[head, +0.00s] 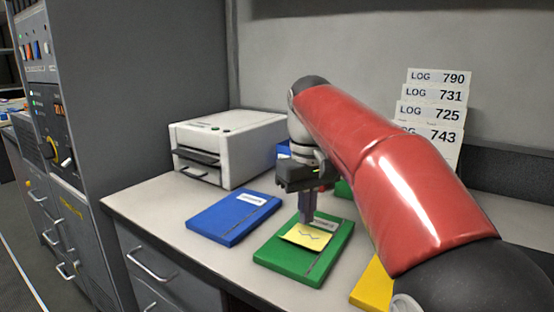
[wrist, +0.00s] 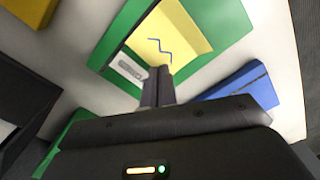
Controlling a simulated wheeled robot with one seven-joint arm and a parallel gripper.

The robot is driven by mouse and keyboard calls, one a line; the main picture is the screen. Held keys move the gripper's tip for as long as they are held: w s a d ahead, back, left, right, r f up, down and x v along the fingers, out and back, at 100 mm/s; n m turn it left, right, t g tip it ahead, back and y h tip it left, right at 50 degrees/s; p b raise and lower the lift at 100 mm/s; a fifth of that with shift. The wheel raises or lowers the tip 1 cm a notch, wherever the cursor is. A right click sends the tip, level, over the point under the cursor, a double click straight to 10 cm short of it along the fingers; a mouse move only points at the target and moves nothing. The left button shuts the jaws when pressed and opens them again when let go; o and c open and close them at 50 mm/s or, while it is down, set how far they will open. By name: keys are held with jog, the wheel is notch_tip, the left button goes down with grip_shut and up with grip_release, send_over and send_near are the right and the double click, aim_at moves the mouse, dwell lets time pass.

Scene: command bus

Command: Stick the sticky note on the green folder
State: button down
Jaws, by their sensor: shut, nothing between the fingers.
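The green folder (head: 285,268) lies flat on the desk near its front edge; it also shows in the wrist view (wrist: 118,28). The yellow sticky note (head: 301,239), with a dark zigzag mark, lies on the folder's upper half, beside the folder's white label. In the wrist view the note (wrist: 190,35) sits over the green cover. My gripper (head: 308,219) is shut and empty, pointing down with its fingertips at the note's edge. In the wrist view the closed fingertips (wrist: 159,72) are at the edge of the note and label. I cannot tell whether they touch.
A blue folder (head: 232,218) lies to the left and a yellow folder (head: 372,288) to the right. A white printer-like box (head: 225,147) stands behind. Cards marked LOG (head: 435,95) stand at the back right. Bare desk (head: 155,212) shows at the left.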

aim_at(319, 233)
jog(key=shift+f+b, duration=0.5)
jog(key=shift+f, duration=0.3)
jog(key=shift+r, duration=0.1)
dwell(0.5)
jog(key=shift+r+p, duration=2.5)
jog(key=shift+p, duration=0.3)
jog(key=shift+s+d+r+m+p, duration=0.25)
jog(key=shift+d+r+m, duration=0.4)
jog(key=shift+m, duration=0.45)
jog(key=shift+s+d+f+m+b, duration=0.15)
jog(key=shift+f+m+b, duration=0.5)
jog(key=shift+f, duration=0.15)
jog(key=shift+s+d+f+m+b, duration=0.2)
jog(key=shift+f+m+b, duration=0.4)
jog(key=shift+f, duration=0.2)
jog(key=shift+s+d+f+m+b, duration=0.15)
jog(key=shift+f+m+b, duration=0.5)
jog(key=shift+f, duration=0.15)
jog(key=shift+f+b, duration=0.5)
jog(key=shift+f, duration=0.25)
